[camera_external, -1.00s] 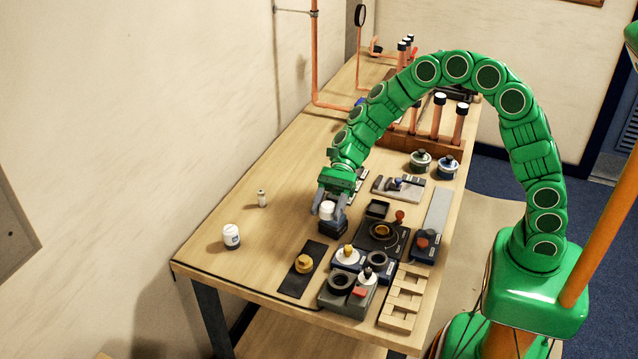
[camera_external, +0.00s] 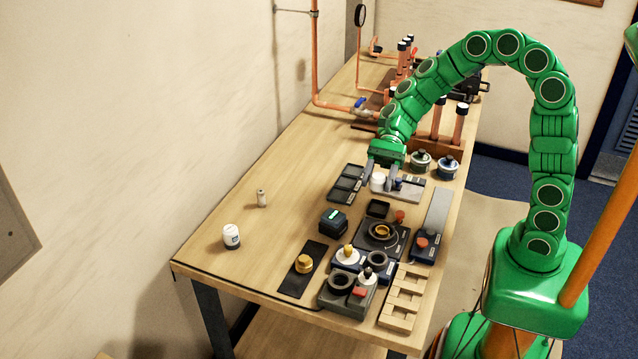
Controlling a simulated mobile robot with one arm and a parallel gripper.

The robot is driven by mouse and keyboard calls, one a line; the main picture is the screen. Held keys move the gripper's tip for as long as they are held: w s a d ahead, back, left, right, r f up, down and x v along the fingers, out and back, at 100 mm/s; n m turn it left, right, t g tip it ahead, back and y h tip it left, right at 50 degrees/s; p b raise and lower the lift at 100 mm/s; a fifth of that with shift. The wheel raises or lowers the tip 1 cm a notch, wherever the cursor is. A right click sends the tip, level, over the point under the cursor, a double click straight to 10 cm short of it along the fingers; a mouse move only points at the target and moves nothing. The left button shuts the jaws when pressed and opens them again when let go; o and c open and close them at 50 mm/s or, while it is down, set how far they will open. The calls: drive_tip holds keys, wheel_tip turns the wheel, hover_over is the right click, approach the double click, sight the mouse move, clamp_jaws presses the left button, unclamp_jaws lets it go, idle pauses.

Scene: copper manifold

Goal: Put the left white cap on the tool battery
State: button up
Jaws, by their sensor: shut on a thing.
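The tool battery (camera_external: 333,222) is a dark block with a small green mark on top. It stands on the table left of the middle, with nothing on its top. My gripper (camera_external: 380,182) is behind it and to its right, beside a light grey fixture. It is shut on a small white cap (camera_external: 378,183), which shows between the fingers. I cannot tell whether the cap touches anything below it. Other white caps top copper pipes at the back, such as one at the right (camera_external: 462,108).
A dark tray (camera_external: 346,184) lies left of my gripper, and a grey fixture (camera_external: 412,190) at its right. Two knobbed pots (camera_external: 447,167) stand behind. Black devices (camera_external: 381,238) crowd the front right. A white jar (camera_external: 231,237) stands on the mostly clear left side.

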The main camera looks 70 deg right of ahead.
drive_tip(key=s+d+r, duration=0.1)
drive_tip(key=s, duration=0.1)
hover_over(333, 215)
drive_tip(key=f, duration=0.9)
drive_tip(key=shift+s+d+f, duration=0.1)
drive_tip(key=shift+s, duration=0.15)
drive_tip(key=shift+w+f, duration=0.2)
drive_tip(key=shift+f, duration=1.65)
drive_tip(key=o, duration=1)
drive_tip(key=shift+f, duration=0.1)
